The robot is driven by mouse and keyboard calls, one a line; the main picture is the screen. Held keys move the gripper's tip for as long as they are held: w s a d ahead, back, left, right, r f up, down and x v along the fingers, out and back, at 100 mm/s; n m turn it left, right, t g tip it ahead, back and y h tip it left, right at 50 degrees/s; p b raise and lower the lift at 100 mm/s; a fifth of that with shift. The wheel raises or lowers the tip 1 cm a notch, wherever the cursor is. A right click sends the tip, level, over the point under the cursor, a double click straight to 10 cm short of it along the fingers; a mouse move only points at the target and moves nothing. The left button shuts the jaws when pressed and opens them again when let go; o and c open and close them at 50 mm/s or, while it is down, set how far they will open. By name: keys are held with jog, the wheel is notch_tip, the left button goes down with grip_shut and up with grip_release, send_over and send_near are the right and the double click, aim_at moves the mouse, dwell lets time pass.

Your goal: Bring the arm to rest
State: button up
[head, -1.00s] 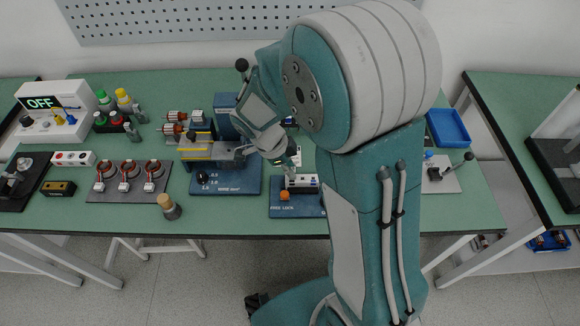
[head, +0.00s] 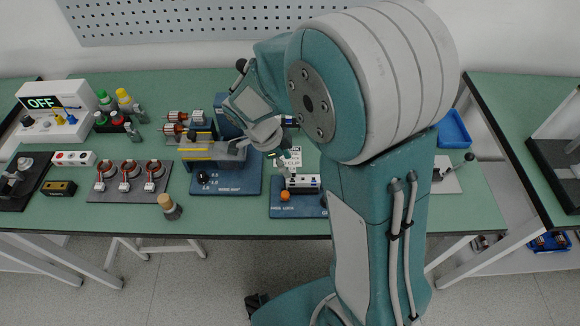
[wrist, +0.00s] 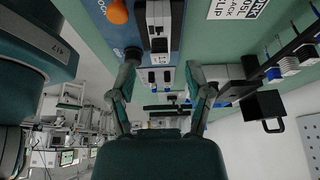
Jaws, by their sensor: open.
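My gripper (head: 285,159) is open and empty, in the air over the middle of the green bench. In the wrist view its two fingers (wrist: 162,80) stand apart with nothing between them. A white and black block (head: 303,184) sits on a blue plate (head: 290,211) with an orange knob (head: 285,196), below and slightly right of my gripper in the head view. The block (wrist: 158,25) and the orange knob (wrist: 117,12) also show at the top of the wrist view, apart from the fingers. My arm hides part of the bench's right side.
A larger blue fixture (head: 240,185) stands left of my gripper. A printed card (head: 295,153) lies close to it. Farther left are a plate with several red-ringed parts (head: 128,193), bottles (head: 125,100) and an OFF display unit (head: 50,106). A blue tray (head: 453,128) lies right of my arm.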

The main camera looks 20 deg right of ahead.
jog(key=v, duration=0.9)
jog(key=shift+r, duration=0.1)
dwell(0.5)
jog(key=s+d+r+n+t+y, duration=0.2)
jog(key=s+r+n+t, duration=0.1)
jog(key=s+n, duration=0.4)
jog(key=s+d+r+n+t+y, duration=0.2)
jog(key=s+r+n+t, duration=0.2)
jog(key=s+n, duration=0.4)
jog(key=shift+s+d+r+n, duration=0.35)
jog(key=shift+r+n, duration=0.5)
jog(key=shift+n, duration=2.45)
jog(key=shift+w, duration=0.1)
